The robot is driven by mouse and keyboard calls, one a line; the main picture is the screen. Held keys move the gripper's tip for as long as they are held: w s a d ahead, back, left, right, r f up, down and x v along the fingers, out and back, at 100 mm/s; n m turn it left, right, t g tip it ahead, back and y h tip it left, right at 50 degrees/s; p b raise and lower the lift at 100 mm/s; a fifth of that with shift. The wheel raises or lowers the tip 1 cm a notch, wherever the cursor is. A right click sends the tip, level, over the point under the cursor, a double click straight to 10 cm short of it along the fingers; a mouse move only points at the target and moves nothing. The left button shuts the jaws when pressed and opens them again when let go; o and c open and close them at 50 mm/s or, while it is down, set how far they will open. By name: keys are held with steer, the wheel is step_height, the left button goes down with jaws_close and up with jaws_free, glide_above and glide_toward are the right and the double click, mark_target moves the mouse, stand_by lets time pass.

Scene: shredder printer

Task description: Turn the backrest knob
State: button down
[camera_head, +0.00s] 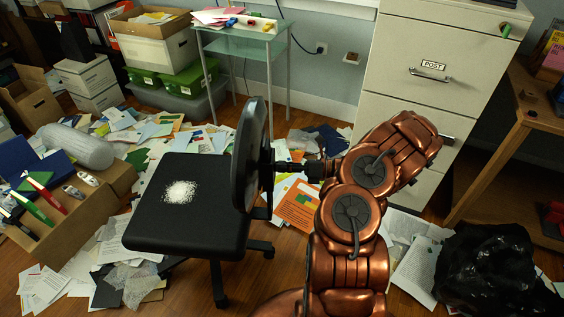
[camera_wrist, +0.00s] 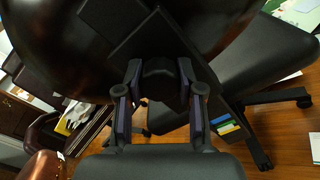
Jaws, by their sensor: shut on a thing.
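A black office chair stands in the middle of the head view. Its backrest (camera_head: 247,150) is upright and its seat (camera_head: 150,225) carries a patch of white grains (camera_head: 180,191). My gripper (camera_head: 285,168) reaches from the right to the rear of the backrest. In the wrist view, its two fingers (camera_wrist: 160,88) are on either side of a dark, rounded knob (camera_wrist: 160,72) and shut on it. The knob sits behind the dark, glossy backrest shell (camera_wrist: 60,40). The knob's turn angle cannot be told.
Papers (camera_head: 300,205) cover much of the wooden floor around the chair. A filing cabinet (camera_head: 400,70) stands behind my arm. A black bag (camera_head: 490,265) lies at the right, near a wooden table (camera_head: 535,110). A glass side table (camera_head: 240,42) and boxes stand at the back.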

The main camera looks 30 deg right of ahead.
steer(key=shift+r, duration=0.15)
steer(key=shift+r+m+p, duration=0.15)
steer(key=shift+m+p, duration=0.15)
steer(key=shift+p, duration=0.35)
steer(key=shift+m+p, duration=0.7)
steer(key=shift+p, duration=0.5)
steer(key=m+p, duration=0.2)
steer(key=p, duration=0.1)
steer(key=shift+m+p, duration=1.5)
steer(key=shift+m, duration=0.6)
steer(key=shift+p, duration=0.45)
